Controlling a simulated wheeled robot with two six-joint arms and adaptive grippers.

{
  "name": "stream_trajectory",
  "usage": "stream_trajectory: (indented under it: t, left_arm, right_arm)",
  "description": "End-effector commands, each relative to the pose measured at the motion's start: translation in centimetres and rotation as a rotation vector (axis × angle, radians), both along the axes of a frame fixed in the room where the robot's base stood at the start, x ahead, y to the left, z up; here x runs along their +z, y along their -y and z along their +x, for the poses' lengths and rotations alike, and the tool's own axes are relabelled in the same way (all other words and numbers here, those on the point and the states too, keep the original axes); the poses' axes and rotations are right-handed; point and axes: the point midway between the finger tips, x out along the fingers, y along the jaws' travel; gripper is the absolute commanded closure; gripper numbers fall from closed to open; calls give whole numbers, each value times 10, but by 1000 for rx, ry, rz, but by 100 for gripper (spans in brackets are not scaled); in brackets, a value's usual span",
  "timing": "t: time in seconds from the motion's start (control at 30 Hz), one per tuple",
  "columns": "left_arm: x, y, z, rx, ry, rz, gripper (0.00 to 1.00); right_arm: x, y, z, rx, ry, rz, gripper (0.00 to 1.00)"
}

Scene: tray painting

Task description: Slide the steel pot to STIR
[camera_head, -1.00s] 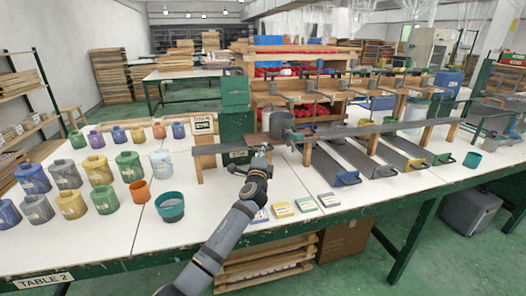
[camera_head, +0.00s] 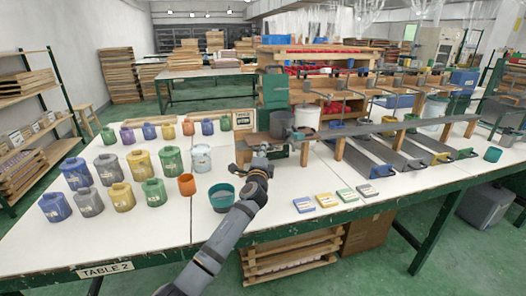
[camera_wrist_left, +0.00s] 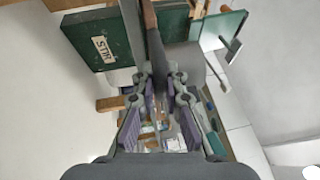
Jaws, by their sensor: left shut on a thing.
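The steel pot (camera_head: 281,124) is dark grey and stands on the raised rail at the back of the bench, just right of a small framed sign (camera_head: 243,119). My left gripper (camera_head: 262,150) is in front of the pot and to its lower left, shut on a thin handle-like part. In the left wrist view that thin brown-and-grey part (camera_wrist_left: 151,30) runs between the fingers (camera_wrist_left: 160,85). A STIR label (camera_wrist_left: 103,48) on a green block shows there, left of the held part. The exact grip contact is partly hidden. My right gripper is out of view.
The long grey rail (camera_head: 400,125) extends right over several sloping trays. A white bucket (camera_head: 307,115) stands behind, right of the pot. Several coloured jars (camera_head: 112,168) and a teal bowl (camera_head: 222,196) stand left. Small cards (camera_head: 335,199) lie in front. White tabletop between is clear.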

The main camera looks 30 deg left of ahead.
Motion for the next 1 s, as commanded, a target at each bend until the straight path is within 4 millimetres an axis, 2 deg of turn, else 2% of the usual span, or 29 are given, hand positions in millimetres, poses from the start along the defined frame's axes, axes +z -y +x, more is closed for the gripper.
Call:
stream_trajectory:
  t: [0.17, 0.2, 0.37, 0.6, 0.73, 0.87, 1.0]
  left_arm:
    - [-5, -1, -1, 5, -9, -1, 100]
    - [-5, -1, -1, 5, -9, -1, 88]
    - [-4, -1, -1, 4, -7, -1, 66]
    - [-2, -1, 0, 3, -5, 1, 65]
    - [-3, 2, -5, 2, -4, 1, 65]
    - [-8, 12, -26, 1, -6, 1, 65]
    - [-14, 28, -58, 1, -7, 2, 65]
  right_arm:
    - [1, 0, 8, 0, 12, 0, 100]
    - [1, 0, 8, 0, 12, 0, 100]
    - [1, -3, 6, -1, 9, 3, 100]
    - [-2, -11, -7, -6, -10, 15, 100]
    - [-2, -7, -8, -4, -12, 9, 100]
    - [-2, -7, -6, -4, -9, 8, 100]
    - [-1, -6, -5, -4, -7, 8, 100]
